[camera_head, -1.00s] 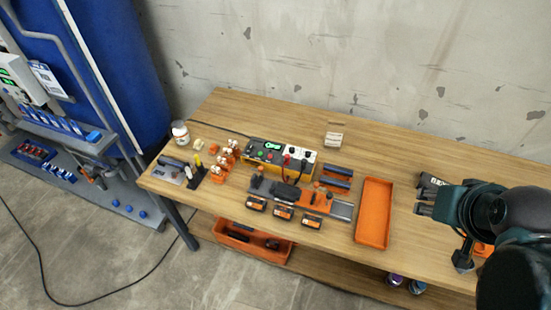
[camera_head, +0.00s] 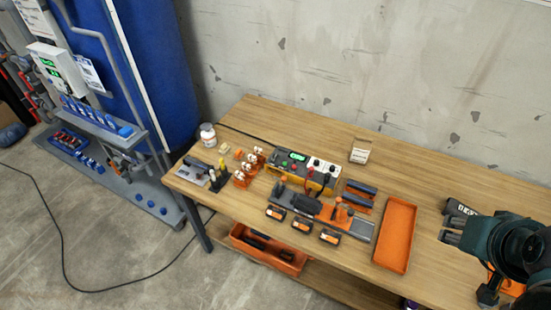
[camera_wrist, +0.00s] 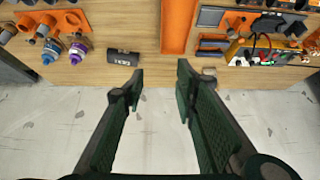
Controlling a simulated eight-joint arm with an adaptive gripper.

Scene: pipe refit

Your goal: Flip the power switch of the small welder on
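The small welder (camera_head: 303,170) is a yellow and dark box with a green display, a white panel, and red and black leads. It stands on the workbench behind the orange-and-grey fixture. My gripper (camera_head: 452,236) is at the right of the bench, well away from the welder. In the wrist view my gripper (camera_wrist: 160,75) is open and empty, its two dark fingers wide apart.
An orange tray (camera_head: 397,236) lies between my gripper and the welder. Several battery packs (camera_head: 302,227) lie in front of the fixture (camera_head: 335,212). A black case (camera_head: 459,209) lies near my gripper. The back of the bench is mostly clear before the concrete wall (camera_head: 400,70).

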